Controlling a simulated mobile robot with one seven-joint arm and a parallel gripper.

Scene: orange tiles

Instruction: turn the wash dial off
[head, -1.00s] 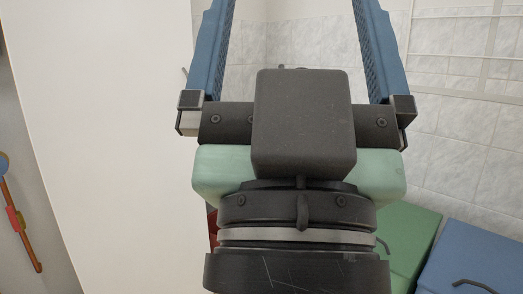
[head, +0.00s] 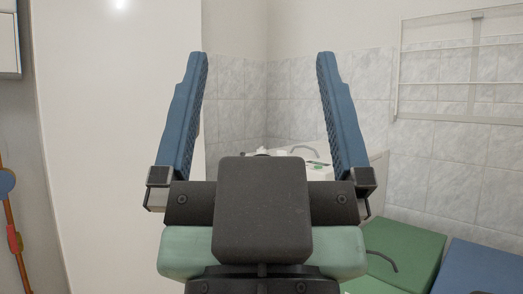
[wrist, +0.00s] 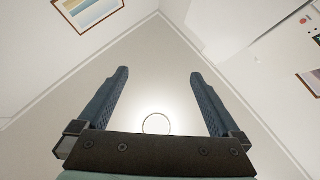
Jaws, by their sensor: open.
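My gripper (head: 262,55) is open and empty, its two blue fingers pointing up in the head view. It also shows open in the wrist view (wrist: 157,72), with the ceiling and a round lamp behind it. I cannot make out the wash dial for certain. In the wrist view, a white panel (wrist: 290,32) with a small red spot sits at the upper right, too small to identify. My gripper touches nothing.
A tall white panel (head: 118,150) stands close on the left. A green box (head: 405,243) and a blue box (head: 485,268) with dark handles are at the lower right. A white rack (head: 455,68) hangs on the tiled wall. A long orange object (head: 15,238) is far left.

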